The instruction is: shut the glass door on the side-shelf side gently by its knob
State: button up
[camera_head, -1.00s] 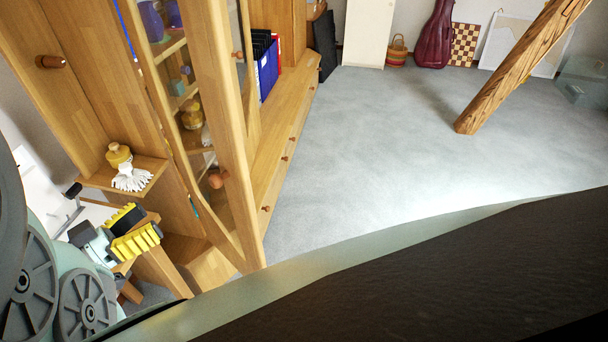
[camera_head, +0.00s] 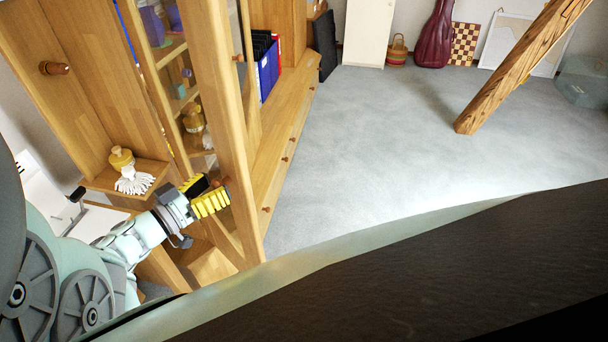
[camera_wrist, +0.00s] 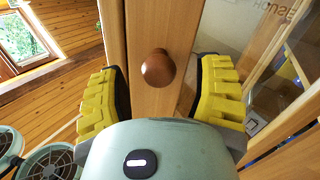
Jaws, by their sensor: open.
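The glass door (camera_head: 218,90) on the side-shelf side has a wooden frame and stands ajar from the cabinet in the head view. Its round brown knob (camera_wrist: 158,68) sits on the frame in the wrist view, between the two yellow finger pads and a little beyond them. My gripper (camera_head: 205,193) is open, at the door frame beside the side shelf (camera_head: 103,181). In the wrist view my gripper (camera_wrist: 160,92) has a pad on each side of the knob, with gaps on both sides. In the head view the gripper hides most of the knob.
A low cabinet with drawers (camera_head: 285,150) runs behind the door. A slanted timber brace (camera_head: 520,70) stands at right. The grey floor (camera_head: 370,150) between is clear.

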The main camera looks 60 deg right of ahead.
jog(key=shift+s+d, duration=0.25)
jog(key=shift+d, duration=0.45)
jog(key=shift+w, duration=0.1)
grip_shut()
